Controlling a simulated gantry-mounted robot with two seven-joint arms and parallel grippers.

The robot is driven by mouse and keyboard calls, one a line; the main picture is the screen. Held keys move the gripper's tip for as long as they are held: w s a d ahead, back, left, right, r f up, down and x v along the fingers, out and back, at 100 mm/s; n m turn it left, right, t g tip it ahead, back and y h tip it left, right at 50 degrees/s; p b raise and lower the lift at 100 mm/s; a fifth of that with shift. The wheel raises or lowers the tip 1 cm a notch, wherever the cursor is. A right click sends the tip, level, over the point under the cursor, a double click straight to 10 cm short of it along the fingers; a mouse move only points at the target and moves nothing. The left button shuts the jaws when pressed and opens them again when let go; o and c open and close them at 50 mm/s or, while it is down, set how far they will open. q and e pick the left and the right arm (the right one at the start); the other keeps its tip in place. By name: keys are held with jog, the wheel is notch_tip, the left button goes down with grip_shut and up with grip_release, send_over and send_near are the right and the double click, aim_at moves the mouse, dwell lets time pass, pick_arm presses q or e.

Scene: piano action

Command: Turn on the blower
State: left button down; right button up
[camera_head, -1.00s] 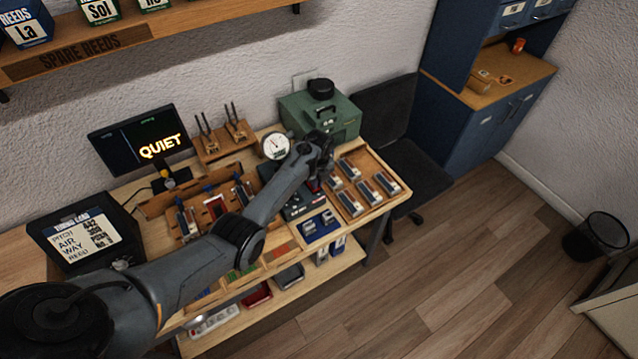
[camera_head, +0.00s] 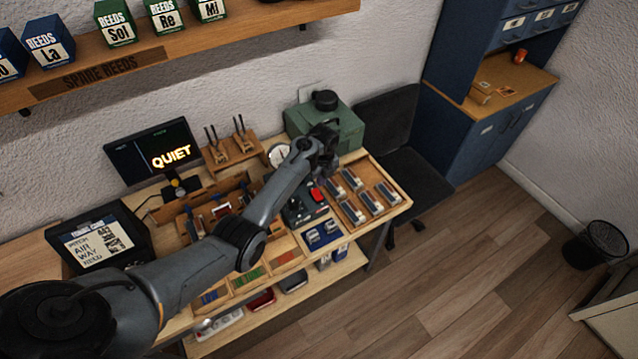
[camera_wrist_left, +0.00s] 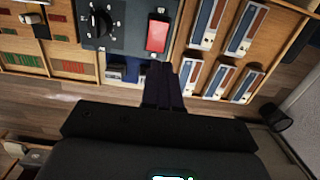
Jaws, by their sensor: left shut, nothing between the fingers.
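A green box with a black round cap (camera_head: 345,126), which may be the blower, stands at the back right of the bench. A dark control panel (camera_head: 296,212) lies in front of it, with a red rocker switch (camera_head: 318,194). In the left wrist view the red switch (camera_wrist_left: 158,36) and a black knob (camera_wrist_left: 99,22) show on the panel face. My left gripper (camera_head: 328,165) hangs above the panel's far side, apart from the switch. Its fingers (camera_wrist_left: 164,85) are shut and empty, below the switch in the wrist picture. Whether the switch is on is unclear. My right gripper is not in view.
A monitor (camera_head: 152,150) reads "QUIET". A round gauge (camera_head: 279,155) is partly hidden by my arm. A wooden tray (camera_head: 349,212) of reed blocks lies right of the panel. A chair (camera_head: 423,180) stands beyond the bench. A shelf (camera_head: 200,42) hangs above.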

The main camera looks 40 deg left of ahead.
pick_arm(q)
notch_tip(320, 180, up, 6)
jog(key=shift+d, duration=0.25)
dwell(0.5)
